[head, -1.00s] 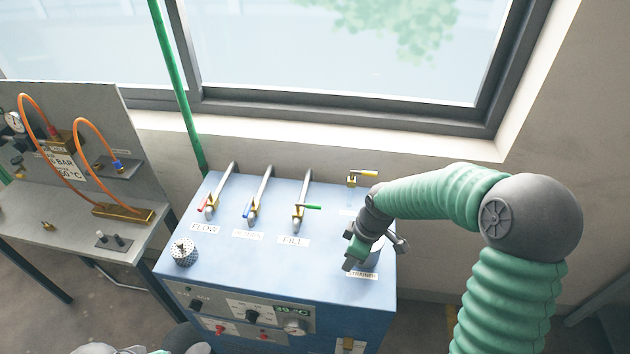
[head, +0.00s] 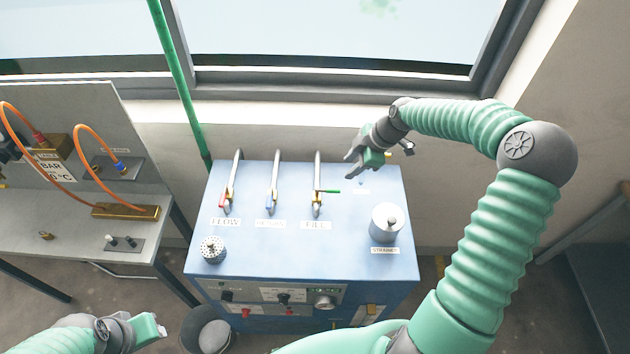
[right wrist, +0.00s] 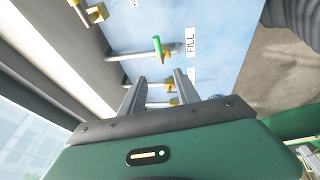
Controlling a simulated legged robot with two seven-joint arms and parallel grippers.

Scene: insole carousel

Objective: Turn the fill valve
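The fill valve has a green lever (head: 328,191) on a brass body, on the pipe behind the FILL label (head: 316,225) on the blue cabinet top (head: 350,250). The lever also shows in the right wrist view (right wrist: 156,46), beyond the fingers, with its label (right wrist: 191,42) beside it. My right gripper (head: 353,168) is above the cabinet's back right, to the right of the lever and apart from it. In the right wrist view its two fingers (right wrist: 160,80) stand apart with nothing held. My left gripper (head: 160,327) is low at left, away from the cabinet; its opening is unclear.
A metal strainer (head: 386,222) stands at right and a perforated cylinder (head: 213,249) at front left. A window ledge (head: 290,112) runs behind. A yellow-handled valve (right wrist: 93,13) shows in the right wrist view.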

